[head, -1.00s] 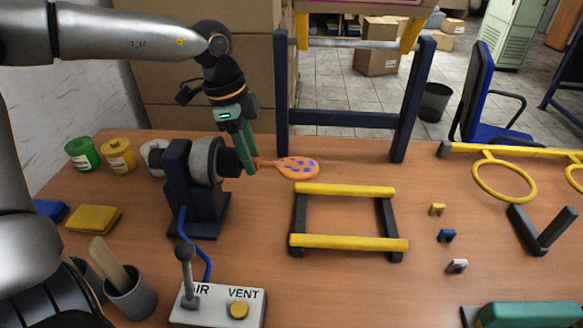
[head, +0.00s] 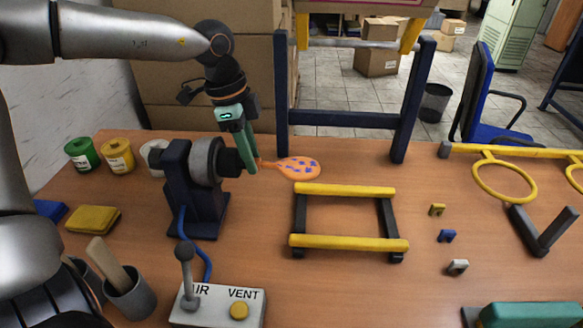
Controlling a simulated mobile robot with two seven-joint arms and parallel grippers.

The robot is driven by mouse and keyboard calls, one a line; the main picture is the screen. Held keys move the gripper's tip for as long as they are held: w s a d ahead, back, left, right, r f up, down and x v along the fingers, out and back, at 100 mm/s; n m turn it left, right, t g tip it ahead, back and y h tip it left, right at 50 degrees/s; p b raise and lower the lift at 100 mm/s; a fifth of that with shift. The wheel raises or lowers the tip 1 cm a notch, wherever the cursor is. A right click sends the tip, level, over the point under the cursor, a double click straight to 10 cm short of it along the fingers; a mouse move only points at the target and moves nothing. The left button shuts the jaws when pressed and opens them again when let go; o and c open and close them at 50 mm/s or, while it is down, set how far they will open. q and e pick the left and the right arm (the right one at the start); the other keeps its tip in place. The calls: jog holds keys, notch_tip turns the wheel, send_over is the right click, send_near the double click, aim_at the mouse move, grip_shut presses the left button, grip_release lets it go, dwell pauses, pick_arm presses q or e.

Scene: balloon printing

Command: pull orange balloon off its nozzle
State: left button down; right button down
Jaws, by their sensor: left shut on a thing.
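The orange balloon (head: 299,168) is small, with blue spots, and lies sideways above the table, its neck pointing left. Its neck is at the dark nozzle end of the inflating stand (head: 203,165). My left gripper (head: 252,164) comes down from above and is shut on the balloon's neck, right beside the nozzle. The fingers hide the neck's end, so I cannot tell whether it is still around the nozzle. My right gripper is not in view.
A yellow-railed rack (head: 346,243) lies just in front of the balloon. A blue upright frame (head: 350,118) stands behind it. The AIR/VENT box (head: 218,306) is at the front. Several small clips lie right of the rack.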

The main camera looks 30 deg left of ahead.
pick_arm(q)
jog(key=shift+w+d, duration=0.1)
jog(key=shift+d, duration=0.1)
jog(key=shift+w+d+b, duration=0.2)
jog(key=shift+d+b, duration=0.15)
jog(key=shift+b, duration=0.05)
jog(key=shift+r, duration=0.25)
notch_tip(320, 180, up, 3)
jog(key=shift+f+p, duration=0.1)
jog(key=shift+p, duration=0.9)
notch_tip(320, 180, up, 14)
jog(key=p, duration=0.8)
jog(key=shift+p, duration=0.4)
jog(key=shift+f, duration=0.15)
